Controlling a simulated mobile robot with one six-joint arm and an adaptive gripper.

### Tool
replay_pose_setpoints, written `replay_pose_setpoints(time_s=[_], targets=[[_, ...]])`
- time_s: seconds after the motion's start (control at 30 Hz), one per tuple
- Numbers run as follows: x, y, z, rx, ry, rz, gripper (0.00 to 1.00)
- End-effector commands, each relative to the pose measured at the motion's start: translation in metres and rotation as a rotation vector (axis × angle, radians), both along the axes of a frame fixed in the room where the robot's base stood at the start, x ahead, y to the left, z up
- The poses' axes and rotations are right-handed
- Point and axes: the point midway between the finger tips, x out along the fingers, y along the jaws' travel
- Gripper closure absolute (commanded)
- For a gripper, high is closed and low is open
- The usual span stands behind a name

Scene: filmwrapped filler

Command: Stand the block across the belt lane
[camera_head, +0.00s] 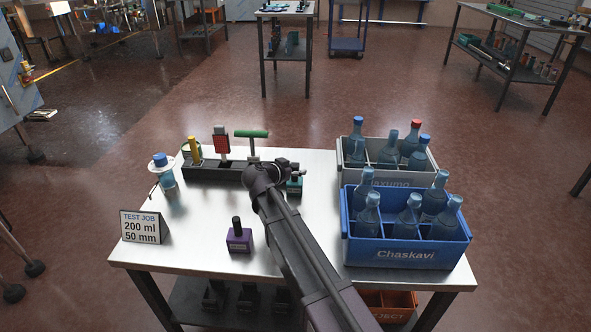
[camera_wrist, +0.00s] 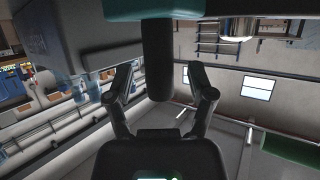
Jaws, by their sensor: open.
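A purple block (camera_head: 239,240) with a black post stands upright on the steel table, near its front middle. A teal block (camera_head: 295,186) stands farther back, partly hidden by my gripper (camera_head: 288,172). In the wrist view, my gripper (camera_wrist: 163,68) is open, with a finger on either side of a black post (camera_wrist: 158,62). Gaps show between post and fingers. The post joins a teal body (camera_wrist: 150,9) at the picture's top. A long dark fixture (camera_head: 215,172) lies at the table's back; I cannot tell whether it is the belt lane.
Yellow, red and green-topped parts stand along the fixture. A blue-capped bottle (camera_head: 164,177) is at the back left, a job sign (camera_head: 143,227) at the front left. A blue crate (camera_head: 405,250) and grey crate (camera_head: 425,160) of bottles fill the right. The table's front left-middle is clear.

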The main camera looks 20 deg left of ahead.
Motion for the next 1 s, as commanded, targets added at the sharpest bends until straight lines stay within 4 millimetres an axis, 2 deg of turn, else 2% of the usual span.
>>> replay_pose_setpoints(time_s=[0.17, 0.27, 0.8, 1.0], targets=[[0.0, 0.0, 0.004, 0.0, 0.0, 0.0, 0.3], [-0.007, 0.002, 0.007, 0.0, 0.0, 0.001, 0.3], [-0.077, 0.027, 0.04, 0.0, 0.0, 0.001, 0.3], [-0.096, 0.035, 0.047, -0.001, 0.0, 0.0, 0.3]])
